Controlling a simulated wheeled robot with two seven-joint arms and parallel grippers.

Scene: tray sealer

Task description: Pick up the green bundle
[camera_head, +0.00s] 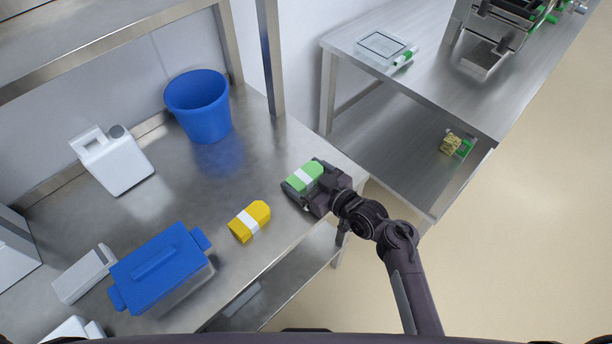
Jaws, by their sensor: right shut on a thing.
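The green bundle (303,176), with a white band round its middle, is at the right end of the steel table (225,180). My right gripper (310,183) reaches in from the right and is shut on the green bundle, with its dark fingers along the bundle's sides. Whether the bundle touches the table or is just above it, I cannot tell. My left gripper is not in view.
A yellow bundle (249,221) with a white band lies nearby. A blue bucket (198,105), a white jug (112,160) and a blue-lidded box (160,268) stand on the table. A second steel table (430,70) with a machine is at upper right.

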